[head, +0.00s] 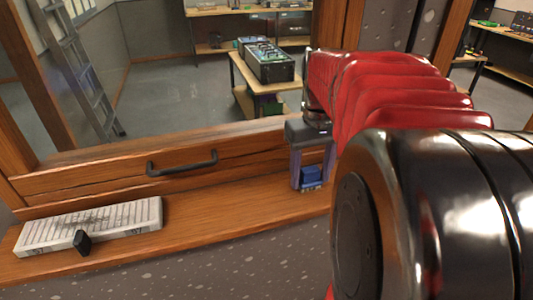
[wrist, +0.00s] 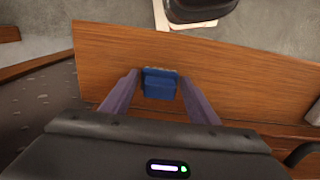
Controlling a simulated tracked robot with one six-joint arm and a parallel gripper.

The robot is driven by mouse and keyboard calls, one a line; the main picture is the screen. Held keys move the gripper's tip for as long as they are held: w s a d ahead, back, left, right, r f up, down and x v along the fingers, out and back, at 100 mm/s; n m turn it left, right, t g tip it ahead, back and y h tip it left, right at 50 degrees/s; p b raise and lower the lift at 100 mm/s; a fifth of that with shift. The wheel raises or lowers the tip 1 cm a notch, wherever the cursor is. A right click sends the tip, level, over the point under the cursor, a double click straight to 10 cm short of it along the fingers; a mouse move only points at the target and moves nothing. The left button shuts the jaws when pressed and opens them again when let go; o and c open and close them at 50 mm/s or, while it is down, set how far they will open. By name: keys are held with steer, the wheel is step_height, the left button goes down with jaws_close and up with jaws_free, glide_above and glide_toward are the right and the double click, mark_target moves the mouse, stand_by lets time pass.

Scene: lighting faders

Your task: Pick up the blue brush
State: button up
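The blue brush (head: 311,176) is a small blue block on the wooden ledge, below the window frame. It also shows in the wrist view (wrist: 160,84), with a paler strip along its far edge. My gripper (head: 311,186) points down over it, with one purple-grey finger on each side of the brush. In the wrist view my gripper (wrist: 160,78) is open, with narrow gaps between the fingers and the brush. The head view does not show clearly whether a finger touches it.
A white slatted panel (head: 115,219) with a black knob (head: 82,242) lies at the ledge's left. A dark handle (head: 182,164) sticks out behind the ledge. The wooden ledge (head: 215,212) between panel and brush is clear. Beyond the opening stand a ladder and a bench.

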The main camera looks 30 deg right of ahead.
steer(key=c, duration=0.8)
steer(key=shift+r, duration=0.15)
